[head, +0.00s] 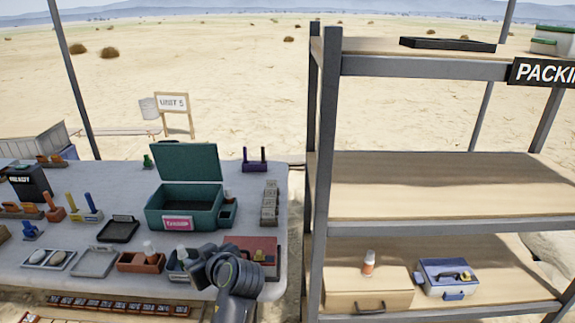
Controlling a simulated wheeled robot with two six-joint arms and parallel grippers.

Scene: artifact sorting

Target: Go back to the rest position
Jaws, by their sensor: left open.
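My left gripper (203,264) is over the front right part of the white table (70,240). Its wrist comes up from the bottom of the view and partly hides the small bins and the red box (262,245) behind it. The gripper is open, and I see nothing held in it, though its fingertips are small and hard to make out. My right gripper is not in view.
An open green case (160,203) stands behind my left gripper. Trays, bottles and small tools crowd the table's left and front. A metal shelf (322,180) rises at the right, with a blue toolbox (436,278) on its low board. Its middle board is bare.

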